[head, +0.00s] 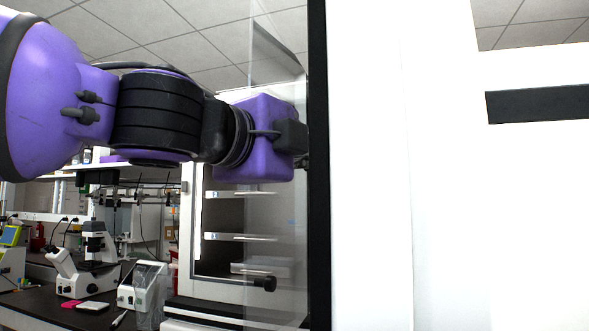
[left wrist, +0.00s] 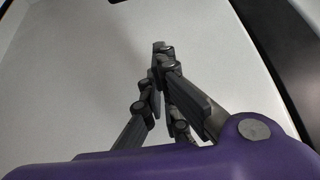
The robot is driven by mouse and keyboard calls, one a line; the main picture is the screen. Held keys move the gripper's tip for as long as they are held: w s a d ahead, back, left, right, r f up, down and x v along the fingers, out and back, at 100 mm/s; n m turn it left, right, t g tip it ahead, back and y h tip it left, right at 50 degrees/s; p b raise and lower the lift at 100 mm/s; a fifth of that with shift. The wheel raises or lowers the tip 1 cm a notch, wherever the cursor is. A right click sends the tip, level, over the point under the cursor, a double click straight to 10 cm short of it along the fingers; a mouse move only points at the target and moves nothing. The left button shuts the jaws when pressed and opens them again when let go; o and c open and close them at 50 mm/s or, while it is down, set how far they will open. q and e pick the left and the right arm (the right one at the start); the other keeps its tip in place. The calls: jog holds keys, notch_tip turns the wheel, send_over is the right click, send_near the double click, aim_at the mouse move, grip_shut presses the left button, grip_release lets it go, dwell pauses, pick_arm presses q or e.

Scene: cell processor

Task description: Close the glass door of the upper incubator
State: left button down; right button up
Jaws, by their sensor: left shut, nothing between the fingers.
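The glass door (head: 285,225) is a clear upright pane in the head view. It stands open, seen at a steep angle in front of the incubator's shelves (head: 240,237). My left arm comes in from the left, and its wrist overlaps the upper part of the pane. Most of my left gripper is hidden at the black edge in the head view. In the left wrist view my left gripper (left wrist: 162,50) is shut and empty, with a pale surface behind it. I cannot tell whether it touches the glass. My right gripper is not in view.
A large white panel (head: 370,180) with a black edge (head: 318,240) fills the right of the head view, close by. A microscope (head: 90,265) and a small white device (head: 142,285) stand on the dark bench (head: 45,308) at lower left.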

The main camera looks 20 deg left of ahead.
pick_arm(q)
jog(key=a+p, duration=0.1)
jog(key=a, duration=0.3)
jog(key=shift+p, duration=0.3)
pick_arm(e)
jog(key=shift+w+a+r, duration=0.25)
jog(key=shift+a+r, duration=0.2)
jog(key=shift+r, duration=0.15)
pick_arm(q)
jog(key=shift+a+r, duration=0.1)
jog(key=shift+a, duration=0.1)
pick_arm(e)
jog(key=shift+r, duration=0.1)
